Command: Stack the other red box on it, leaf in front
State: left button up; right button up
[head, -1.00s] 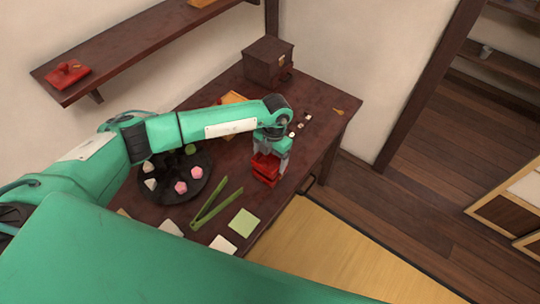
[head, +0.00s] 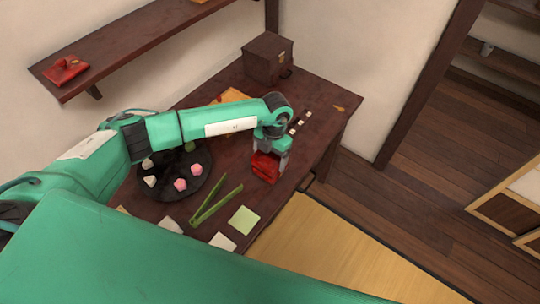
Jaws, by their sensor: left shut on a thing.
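My left gripper (head: 268,155) is over the right part of the dark table, pointing down and shut on a red box (head: 265,167). The red there looks like boxes one above the other, but I cannot tell clearly where one ends and the other begins, or whether they touch. The gripper hides the top of the red box. A leaf mark on the boxes is too small to make out. My right gripper is not in view.
A black round tray (head: 164,199) with pink, white and green sweets stands left of the boxes. Green tongs (head: 217,206) and a green square (head: 243,220) lie in front. A dark wooden chest (head: 267,58) stands at the back. A red item (head: 65,70) lies on the wall shelf.

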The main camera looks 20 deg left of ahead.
pick_arm(q)
jog(key=shift+f+b, duration=0.4)
jog(key=shift+f, duration=0.1)
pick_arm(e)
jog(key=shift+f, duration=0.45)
pick_arm(q)
jog(key=o, duration=0.9)
jog(key=shift+r, duration=0.1)
jog(key=r+b, duration=0.1)
jog(key=r, duration=0.3)
jog(key=w+r, duration=0.1)
jog(key=r, duration=0.4)
jog(key=w+r+b, duration=0.1)
jog(key=r, duration=0.3)
jog(key=shift+d+r+b, duration=0.3)
jog(key=shift+d+b, duration=0.05)
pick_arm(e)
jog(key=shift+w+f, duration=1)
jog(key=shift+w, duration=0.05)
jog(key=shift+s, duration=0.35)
